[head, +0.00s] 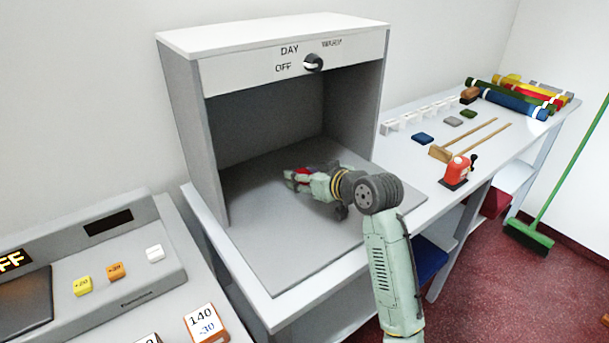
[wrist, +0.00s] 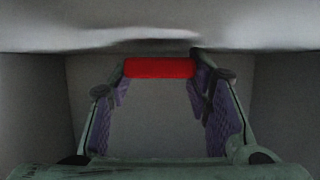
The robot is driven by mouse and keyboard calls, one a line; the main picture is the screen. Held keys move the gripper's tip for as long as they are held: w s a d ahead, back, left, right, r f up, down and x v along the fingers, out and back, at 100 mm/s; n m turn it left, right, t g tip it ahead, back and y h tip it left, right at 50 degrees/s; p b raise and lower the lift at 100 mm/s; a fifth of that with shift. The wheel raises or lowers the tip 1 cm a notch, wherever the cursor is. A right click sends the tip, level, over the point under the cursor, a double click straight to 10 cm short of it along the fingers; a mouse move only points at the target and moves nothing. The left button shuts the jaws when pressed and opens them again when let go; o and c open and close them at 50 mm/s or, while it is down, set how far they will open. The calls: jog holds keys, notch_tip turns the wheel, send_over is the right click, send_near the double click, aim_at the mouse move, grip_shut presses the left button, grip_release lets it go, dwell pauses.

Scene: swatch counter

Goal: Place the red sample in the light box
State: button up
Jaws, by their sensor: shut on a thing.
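The red sample (wrist: 159,68) is a small red block between my fingertips in the wrist view. It shows in the head view as a small red patch (head: 302,172) at the tip of my gripper (head: 296,177). My gripper is shut on it, its purple-padded fingers on both sides in the wrist view (wrist: 160,76). The grey light box (head: 180,125) stands open at the front, and my gripper is inside it, over its grey floor (head: 290,255). I cannot tell whether the sample touches the floor. The dial (head: 313,63) on its front has OFF, DAY and WARM marks.
Blue, grey and green swatches (head: 422,138) lie on the counter at right, near a wooden T-shaped tool (head: 440,153), a red device (head: 456,172) and fabric rolls (head: 515,103). A grey console (head: 120,265) stands at left. The light box's side walls flank my arm.

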jog(key=o, duration=0.8)
jog(key=shift+f, duration=0.5)
jog(key=shift+r, duration=0.1)
jog(key=shift+r+p, duration=0.3)
jog(key=shift+s+d+r, duration=0.15)
jog(key=shift+r, duration=0.15)
jog(key=b+v, duration=0.3)
jog(key=v, duration=0.7)
jog(key=shift+s+d+r, duration=0.1)
jog(key=shift+r, duration=0.05)
jog(key=shift+s+d+r, duration=0.35)
jog(key=shift+s, duration=0.2)
